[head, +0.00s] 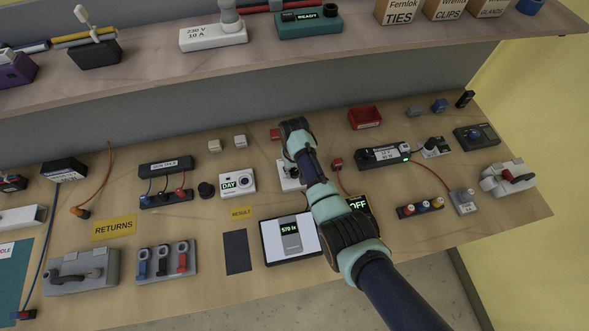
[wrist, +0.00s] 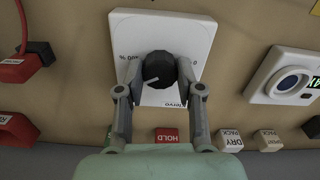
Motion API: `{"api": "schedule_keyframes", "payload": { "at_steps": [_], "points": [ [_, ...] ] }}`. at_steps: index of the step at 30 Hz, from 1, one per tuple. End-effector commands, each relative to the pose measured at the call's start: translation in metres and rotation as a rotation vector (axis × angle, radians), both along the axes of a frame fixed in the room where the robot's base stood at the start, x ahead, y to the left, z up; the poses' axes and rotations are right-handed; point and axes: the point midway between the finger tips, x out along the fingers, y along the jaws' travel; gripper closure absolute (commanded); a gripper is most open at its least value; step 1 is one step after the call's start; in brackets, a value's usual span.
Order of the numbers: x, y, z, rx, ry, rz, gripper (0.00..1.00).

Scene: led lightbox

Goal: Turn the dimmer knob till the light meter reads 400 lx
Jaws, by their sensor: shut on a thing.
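The dimmer is a white square plate (wrist: 190,38) with a round black knob (wrist: 163,66) in the wrist view. Its marks show upside down, about 100 % at the left and 0 at the right. The knob's white pointer line slants toward the lower left. My gripper (wrist: 160,82) is shut on the knob, one finger on each side. In the head view my arm hides most of the dimmer plate (head: 288,177) and all of the knob. The light meter (head: 289,228) lies on the bright white lightbox panel (head: 306,247) and appears to read 570 lx.
A white DAY device (head: 237,183) stands left of the dimmer. A red-ended lead (head: 337,163) and a black OFF display (head: 358,205) are at the right, close to my arm. A dark pad (head: 237,252) lies left of the panel.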

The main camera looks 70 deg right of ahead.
Motion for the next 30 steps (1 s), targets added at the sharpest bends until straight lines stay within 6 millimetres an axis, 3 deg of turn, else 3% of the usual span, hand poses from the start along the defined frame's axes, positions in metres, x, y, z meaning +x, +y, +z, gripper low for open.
{"api": "schedule_keyframes", "payload": {
  "at_steps": [10, 11, 15, 25, 30],
  "points": [
    [0.000, 0.000, 0.001, -0.001, -0.001, 0.003, 0.98],
    [0.000, 0.000, 0.001, -0.001, -0.001, 0.003, 0.62],
    [0.000, 0.000, 0.000, -0.001, -0.001, 0.003, 0.39],
    [0.000, 0.000, 0.003, -0.002, -0.001, 0.002, 0.39],
    [0.001, -0.001, 0.031, -0.004, -0.003, 0.002, 0.39]
  ]
}}
